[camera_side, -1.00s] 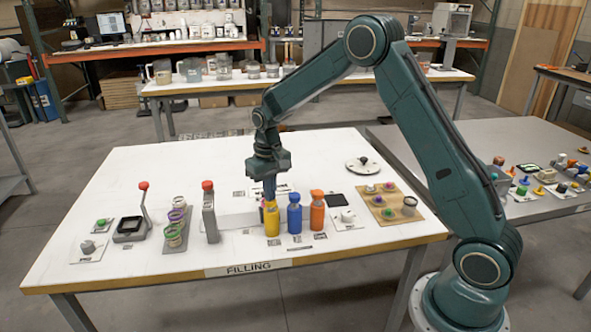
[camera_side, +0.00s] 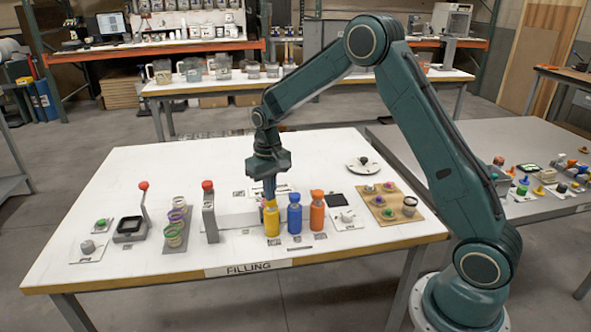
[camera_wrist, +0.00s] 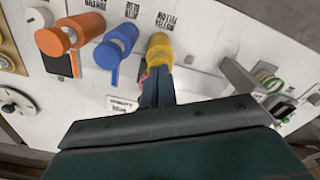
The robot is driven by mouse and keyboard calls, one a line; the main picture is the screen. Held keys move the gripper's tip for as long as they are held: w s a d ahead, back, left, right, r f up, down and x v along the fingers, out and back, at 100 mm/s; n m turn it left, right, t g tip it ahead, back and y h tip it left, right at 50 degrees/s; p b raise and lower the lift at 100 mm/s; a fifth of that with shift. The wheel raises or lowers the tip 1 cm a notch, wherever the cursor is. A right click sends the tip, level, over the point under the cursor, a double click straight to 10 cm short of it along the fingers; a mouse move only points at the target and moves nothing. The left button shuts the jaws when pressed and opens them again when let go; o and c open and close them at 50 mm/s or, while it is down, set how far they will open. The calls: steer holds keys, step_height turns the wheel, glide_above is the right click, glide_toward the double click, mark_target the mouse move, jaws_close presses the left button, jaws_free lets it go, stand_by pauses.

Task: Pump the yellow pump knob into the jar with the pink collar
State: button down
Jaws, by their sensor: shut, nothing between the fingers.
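The yellow pump bottle (camera_side: 272,224) stands upright at the left end of a row of three pumps on the white table. Its yellow pump knob (camera_wrist: 159,42) shows in the wrist view. My gripper (camera_side: 269,196) points down with its fingers together, at the top of the yellow pump. In the wrist view my gripper (camera_wrist: 156,78) covers part of the pump; whether it touches the knob I cannot tell. A small pink-red edge (camera_wrist: 143,77) shows beside the fingers, low by the yellow pump. It may be the jar's pink collar; the rest is hidden.
The blue pump (camera_side: 294,218) and orange pump (camera_side: 317,215) stand close to the right. A grey press with a red knob (camera_side: 208,186) stands to the left. Several jars stand in a rack (camera_side: 190,226) farther left. A wooden board (camera_side: 385,212) lies right.

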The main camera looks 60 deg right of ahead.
steer(key=shift+r, duration=0.85)
steer(key=shift+f, duration=1.4)
stand_by(0.3)
steer(key=shift+r, duration=1.4)
steer(key=shift+r, duration=0.15)
stand_by(0.5)
steer(key=shift+r, duration=1.9)
